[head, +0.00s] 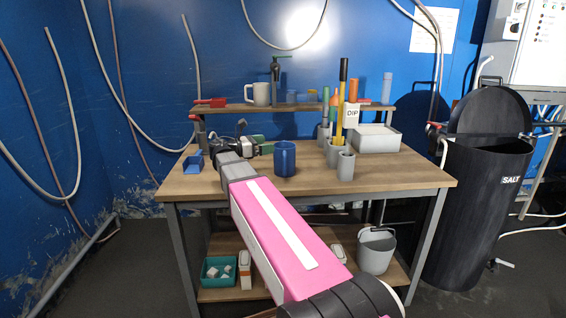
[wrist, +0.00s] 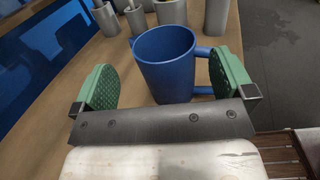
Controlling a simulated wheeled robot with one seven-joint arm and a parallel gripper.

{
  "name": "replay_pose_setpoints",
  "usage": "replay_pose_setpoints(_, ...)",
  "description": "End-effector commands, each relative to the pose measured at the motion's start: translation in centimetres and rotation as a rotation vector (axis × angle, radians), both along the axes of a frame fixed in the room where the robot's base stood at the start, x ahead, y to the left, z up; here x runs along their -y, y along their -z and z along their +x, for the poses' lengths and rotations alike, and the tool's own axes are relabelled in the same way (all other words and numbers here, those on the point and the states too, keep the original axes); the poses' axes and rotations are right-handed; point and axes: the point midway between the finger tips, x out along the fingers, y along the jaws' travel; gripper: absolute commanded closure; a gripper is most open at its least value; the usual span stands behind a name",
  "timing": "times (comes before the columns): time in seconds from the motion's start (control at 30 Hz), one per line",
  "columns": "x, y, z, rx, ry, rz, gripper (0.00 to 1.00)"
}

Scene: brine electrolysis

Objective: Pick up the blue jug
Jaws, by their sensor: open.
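The blue jug (head: 285,160) stands upright near the front middle of the wooden table (head: 390,177). In the wrist view the jug (wrist: 166,72) shows its open rim, with its handle stubs pointing right. My gripper (head: 263,145) is just left of the jug in the head view. In the wrist view my gripper (wrist: 165,80) is open, with one green ribbed pad on each side of the jug. A clear gap shows between the left pad and the jug. The right pad hides the outer part of the handle; I cannot tell whether they touch.
Grey cups (head: 345,166) with tools stand right of the jug, before a pale bin (head: 376,139). A small blue tray (head: 192,164) lies at the left. A raised shelf (head: 227,108) with a mug (head: 258,94) runs behind. The table's front right is clear.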

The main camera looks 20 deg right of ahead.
Motion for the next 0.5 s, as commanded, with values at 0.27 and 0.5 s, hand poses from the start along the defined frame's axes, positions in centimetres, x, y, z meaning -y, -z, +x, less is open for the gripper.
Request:
replay_pose_setpoints(0.27,0.0,4.4,0.0,-0.002,0.0,0.0,0.0)
replay_pose_setpoints(0.5,1.7,5.9,0.0,0.001,0.003,0.0,0.0)
